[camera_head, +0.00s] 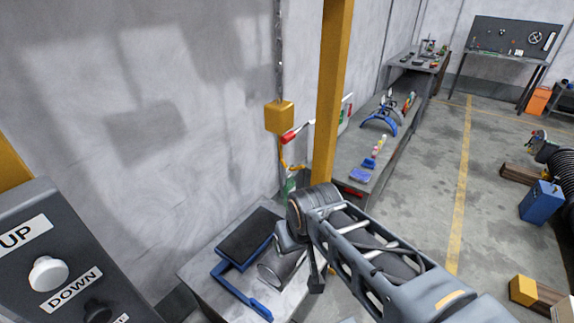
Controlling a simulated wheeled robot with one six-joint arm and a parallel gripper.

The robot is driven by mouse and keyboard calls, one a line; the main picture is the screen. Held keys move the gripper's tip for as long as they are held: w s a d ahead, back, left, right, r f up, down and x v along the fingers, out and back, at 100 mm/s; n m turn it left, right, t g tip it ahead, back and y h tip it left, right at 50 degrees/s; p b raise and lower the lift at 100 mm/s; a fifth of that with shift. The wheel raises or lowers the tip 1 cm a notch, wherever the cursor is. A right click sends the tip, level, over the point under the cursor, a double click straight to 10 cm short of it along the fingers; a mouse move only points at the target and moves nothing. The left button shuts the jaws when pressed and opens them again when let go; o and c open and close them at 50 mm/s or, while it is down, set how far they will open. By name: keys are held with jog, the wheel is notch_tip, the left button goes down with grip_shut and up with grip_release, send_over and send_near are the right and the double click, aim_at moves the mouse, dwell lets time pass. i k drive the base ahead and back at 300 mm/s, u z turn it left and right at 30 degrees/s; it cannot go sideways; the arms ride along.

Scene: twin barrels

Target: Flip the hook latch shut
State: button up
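A yellow hoist block (279,117) hangs on a chain beside the yellow post. Below it is a small orange-yellow hook (291,166). The hook's latch is too small to make out, so I cannot tell whether it is open or shut. My arm reaches in from the lower right, with its wrist in front of the post's foot. My gripper (316,280) is at the arm's end, pointing down over the grey table, below the hook and apart from it in the picture. Its fingers are partly hidden, and I cannot tell whether they are open or shut.
A yellow post (334,85) stands just right of the hook. A red-ended lever (288,137) is close above the hook. A blue-framed object (240,262) lies on the grey table. A panel with UP and DOWN buttons (50,270) fills the lower left.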

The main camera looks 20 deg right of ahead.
aim_at(286, 138)
jog(key=k, duration=0.5)
jog(key=z, duration=1.35)
jog(key=i, duration=0.9)
jog(key=u, duration=2.25)
